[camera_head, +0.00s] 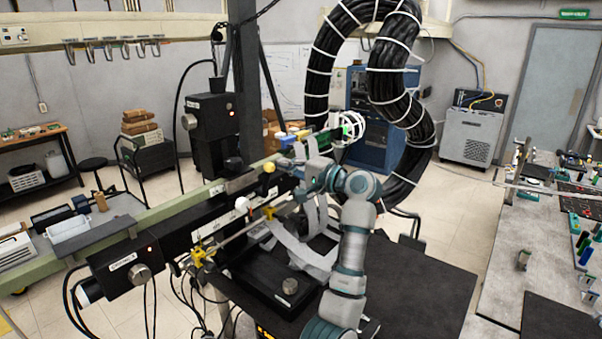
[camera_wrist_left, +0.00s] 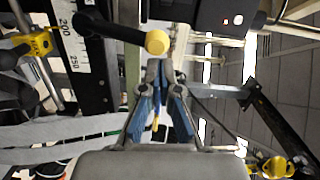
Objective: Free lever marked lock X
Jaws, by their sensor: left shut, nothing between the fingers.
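A yellow knob (camera_head: 269,167) sits on the long black rail unit (camera_head: 215,215) in the head view, and a white knob (camera_head: 242,204) is lower left of it. In the left wrist view a black lever with a yellow end (camera_wrist_left: 158,42) lies just beyond my fingertips. No lock X marking is readable. My left gripper (camera_head: 300,176) is just right of the yellow knob in the head view. Its fingers (camera_wrist_left: 160,72) are shut and empty in the wrist view; whether they touch the lever cannot be told. My right gripper is not in view.
A thick black cable bundle (camera_head: 405,90) loops behind my left arm. Yellow clamps (camera_head: 203,253) and a thin rod sit along the rail's front. Loose grey straps (camera_head: 300,255) lie below the gripper. A dark tabletop (camera_head: 430,290) at right is clear.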

